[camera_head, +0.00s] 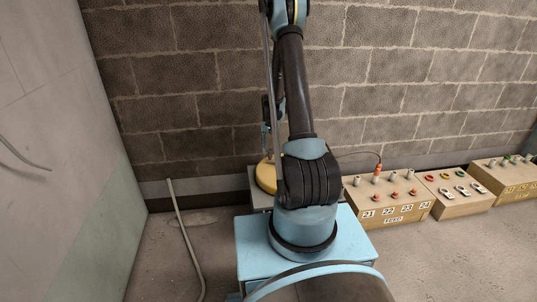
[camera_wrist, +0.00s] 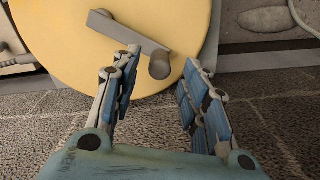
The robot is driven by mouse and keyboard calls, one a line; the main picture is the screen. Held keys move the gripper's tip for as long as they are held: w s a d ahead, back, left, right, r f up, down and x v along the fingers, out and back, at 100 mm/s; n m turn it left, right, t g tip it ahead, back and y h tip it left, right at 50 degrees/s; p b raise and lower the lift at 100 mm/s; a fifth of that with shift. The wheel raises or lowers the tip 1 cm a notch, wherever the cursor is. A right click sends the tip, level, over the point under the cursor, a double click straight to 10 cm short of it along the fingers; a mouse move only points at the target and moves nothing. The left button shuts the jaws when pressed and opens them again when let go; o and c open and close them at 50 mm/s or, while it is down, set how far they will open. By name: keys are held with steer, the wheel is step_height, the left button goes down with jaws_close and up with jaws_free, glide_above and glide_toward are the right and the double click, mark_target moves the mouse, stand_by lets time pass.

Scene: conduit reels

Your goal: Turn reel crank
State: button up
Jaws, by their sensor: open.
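The yellow reel (camera_wrist: 75,45) fills the upper part of the wrist view as a large round disc facing me. Its grey crank arm (camera_wrist: 125,32) slopes down to the right from near the top and ends in a round grey handle (camera_wrist: 160,66). My gripper (camera_wrist: 162,58) is open, with its blue-padded fingers to the left and right of the handle. I cannot tell how deep the handle sits between the fingertips, and neither finger clearly touches it. In the head view the reel (camera_head: 265,176) shows only partly behind my arm, low against the wall.
Boxes with numbered sockets (camera_head: 403,213) stand on the floor along the wall at right, with a cable and orange plug (camera_head: 377,170) at one. A grey conduit (camera_head: 184,235) leans at left. The block wall is close behind the reel. Floor at front right is clear.

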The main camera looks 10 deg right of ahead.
mark_target(270, 150)
steer(key=shift+f, duration=1.7)
